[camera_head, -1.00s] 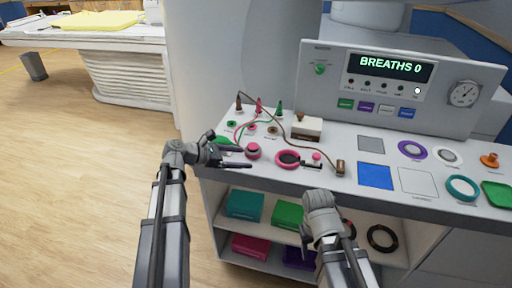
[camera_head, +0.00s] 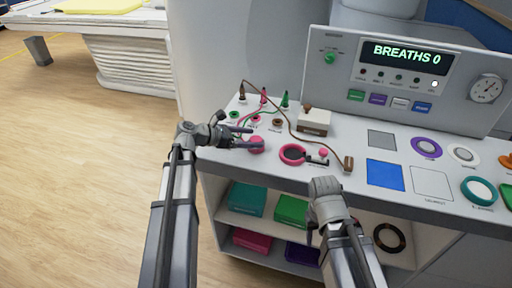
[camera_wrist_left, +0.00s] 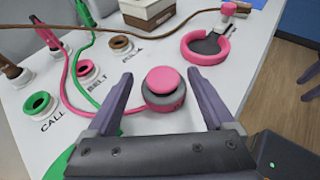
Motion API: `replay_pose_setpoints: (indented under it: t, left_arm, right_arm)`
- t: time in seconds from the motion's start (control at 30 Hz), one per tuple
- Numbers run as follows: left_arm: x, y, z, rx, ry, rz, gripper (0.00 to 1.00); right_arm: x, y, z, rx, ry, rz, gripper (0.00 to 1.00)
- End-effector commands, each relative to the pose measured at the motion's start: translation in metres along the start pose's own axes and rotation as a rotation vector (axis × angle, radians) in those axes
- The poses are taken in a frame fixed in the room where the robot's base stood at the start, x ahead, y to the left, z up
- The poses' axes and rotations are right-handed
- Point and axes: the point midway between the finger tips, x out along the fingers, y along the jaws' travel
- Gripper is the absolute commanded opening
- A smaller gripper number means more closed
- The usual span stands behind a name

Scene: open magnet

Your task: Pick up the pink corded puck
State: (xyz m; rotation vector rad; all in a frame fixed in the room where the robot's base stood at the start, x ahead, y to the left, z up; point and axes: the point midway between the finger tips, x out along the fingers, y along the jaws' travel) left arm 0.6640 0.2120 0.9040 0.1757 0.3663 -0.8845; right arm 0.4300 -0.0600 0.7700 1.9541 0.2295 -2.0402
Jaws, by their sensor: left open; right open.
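The pink corded puck (camera_head: 257,144) sits on the white counter near its front left edge. In the left wrist view the puck (camera_wrist_left: 164,88) has a pink top on a dark grey body, with a pink cord running left from it. My left gripper (camera_head: 244,138) is open at the puck. In the left wrist view its two fingers (camera_wrist_left: 164,103) stand on either side of the puck, with visible gaps to it. My right gripper (camera_head: 316,238) is low in front of the shelves; its fingers are mostly hidden by its own wrist.
A pink ring holder (camera_head: 292,154) lies right of the puck. A brown cord crosses behind it to a brown plug (camera_head: 348,164). Coloured plugs, sockets labelled CALL and BELT, and a cream box (camera_head: 314,122) stand behind. Open floor (camera_head: 70,180) lies at left.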

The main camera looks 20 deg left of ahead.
Motion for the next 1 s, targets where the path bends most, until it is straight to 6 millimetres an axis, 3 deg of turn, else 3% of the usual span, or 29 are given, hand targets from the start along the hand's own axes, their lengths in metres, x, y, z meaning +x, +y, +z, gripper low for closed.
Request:
replay_pose_setpoints:
  t: [0.17,0.5,0.73,1.0]
  left_arm:
    - [0.007,0.0,-0.002,0.001,0.0,0.0,0.87]
    - [0.05,-0.002,-0.005,0.001,0.0,-0.001,0.87]
    - [0.051,-0.003,-0.003,0.001,0.0,0.0,0.87]
    - [0.051,-0.003,-0.003,0.001,0.0,0.0,0.57]
  right_arm:
    - [0.004,0.0,0.0,0.0,0.0,0.0,0.5]
    - [0.024,-0.002,-0.001,0.0,0.0,0.0,0.5]
    - [0.022,-0.002,-0.001,0.0,0.0,0.0,0.5]
    - [0.022,-0.002,-0.001,0.0,0.0,0.0,0.5]
